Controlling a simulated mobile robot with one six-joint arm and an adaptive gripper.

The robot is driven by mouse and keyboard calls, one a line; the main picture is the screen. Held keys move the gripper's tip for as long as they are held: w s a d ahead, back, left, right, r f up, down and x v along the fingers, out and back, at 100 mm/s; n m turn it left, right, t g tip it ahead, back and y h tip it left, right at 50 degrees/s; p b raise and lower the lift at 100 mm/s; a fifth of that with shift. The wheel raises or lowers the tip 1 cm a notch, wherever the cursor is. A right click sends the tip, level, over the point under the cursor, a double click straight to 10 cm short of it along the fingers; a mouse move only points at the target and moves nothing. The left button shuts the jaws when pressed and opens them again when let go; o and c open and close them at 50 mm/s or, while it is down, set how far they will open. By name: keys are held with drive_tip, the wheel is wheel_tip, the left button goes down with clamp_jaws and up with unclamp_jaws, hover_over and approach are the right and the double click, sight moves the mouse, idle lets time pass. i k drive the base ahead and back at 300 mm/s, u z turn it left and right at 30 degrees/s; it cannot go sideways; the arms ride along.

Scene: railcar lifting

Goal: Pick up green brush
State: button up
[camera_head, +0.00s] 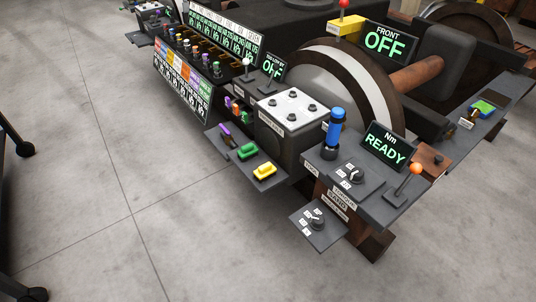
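A green block-shaped item (246,151), which looks like the green brush, lies on a low dark shelf (222,149) left of the middle of the picture. A yellow item (264,170) of similar shape lies to its lower right, on the same shelf. A purple item (225,132) is to its upper left. The green item appears apart from the yellow one. Bristles or a handle are too small to make out. My gripper is not in view.
A dark box with a white top (292,105) stands right behind the shelf. To the right are a blue-topped tool (335,127), a READY display (385,145) and an orange-knobbed lever (415,169). A railcar wheel (345,80) rises behind. The grey floor (110,215) is clear in front.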

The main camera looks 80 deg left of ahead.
sight(249, 151)
drive_tip(key=z, duration=0.75)
drive_tip(key=i, duration=1)
drive_tip(key=u, duration=4.5)
drive_tip(key=i, duration=0.1)
drive_tip(key=z, duration=1.7)
